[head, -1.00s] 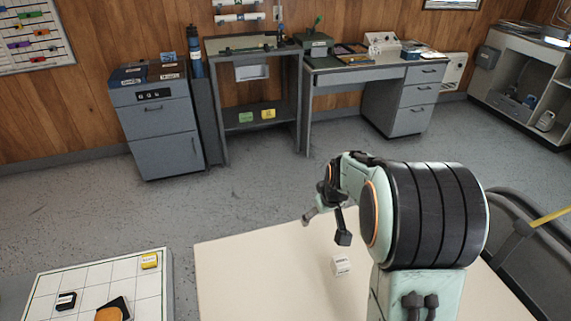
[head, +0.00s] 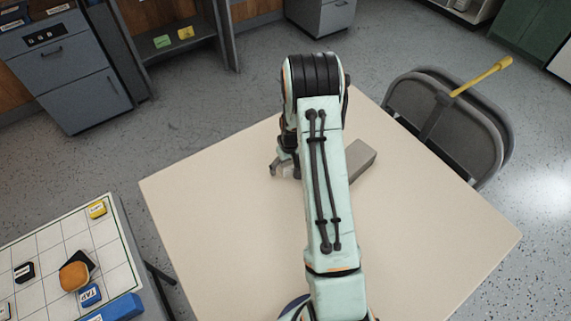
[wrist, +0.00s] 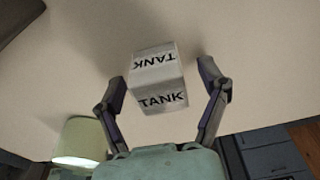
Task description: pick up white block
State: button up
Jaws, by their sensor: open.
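The white block (wrist: 157,82) is a small cube with the black word TANK on two faces. In the wrist view it sits on the cream table between the two fingers of my gripper (wrist: 159,75). The fingers are open, one on each side, with a visible gap to the block. In the head view my gripper (head: 284,167) is low over the table (head: 230,210), left of my arm. There the block is hard to make out among the fingers.
A grey bar (head: 362,158) lies on the table just right of my arm. A folding chair (head: 455,125) stands at the right edge. A gridded board (head: 50,245) with labelled pieces is at the lower left. The table's left and right parts are clear.

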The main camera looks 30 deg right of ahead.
jog(key=c, duration=1.3)
jog(key=shift+r, duration=0.1)
